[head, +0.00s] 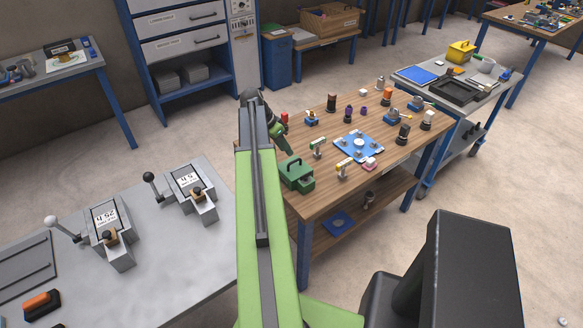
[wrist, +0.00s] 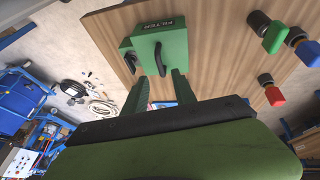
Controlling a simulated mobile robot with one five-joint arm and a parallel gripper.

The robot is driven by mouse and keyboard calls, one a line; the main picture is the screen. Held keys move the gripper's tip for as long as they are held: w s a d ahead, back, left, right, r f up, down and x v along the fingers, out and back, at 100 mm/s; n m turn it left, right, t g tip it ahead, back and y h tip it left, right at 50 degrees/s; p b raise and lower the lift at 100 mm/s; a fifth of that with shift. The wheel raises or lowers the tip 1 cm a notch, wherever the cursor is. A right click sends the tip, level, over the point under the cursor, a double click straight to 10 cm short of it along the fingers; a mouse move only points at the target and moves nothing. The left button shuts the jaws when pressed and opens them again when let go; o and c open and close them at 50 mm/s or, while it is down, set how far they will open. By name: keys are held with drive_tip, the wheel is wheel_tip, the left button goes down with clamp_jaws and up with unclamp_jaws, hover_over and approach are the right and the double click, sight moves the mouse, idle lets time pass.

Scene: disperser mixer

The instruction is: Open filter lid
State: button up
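The green filter box (head: 296,178) stands on the near left part of the wooden table, with an arched handle on top. The lid looks closed. My gripper (wrist: 161,76) has two green fingers spread apart, with nothing held between them. The handle's end appears between and just beyond the fingertips; I cannot tell whether they touch. In the head view my gripper (head: 287,150) is just behind the box, partly hidden by my arm.
The wooden table (head: 330,205) carries a blue plate (head: 359,146) and several small fittings. In the wrist view, green (wrist: 271,35), blue (wrist: 304,50) and red (wrist: 273,95) knobs stand right of the box. A grey bench (head: 160,245) with two lever devices is at left.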

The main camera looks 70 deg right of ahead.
sight(294, 161)
drive_tip(key=b+x, duration=0.4)
drive_tip(key=x, duration=0.2)
drive_tip(key=shift+s, duration=0.1)
clamp_jaws()
idle(1.1)
drive_tip(key=shift+d, duration=0.1)
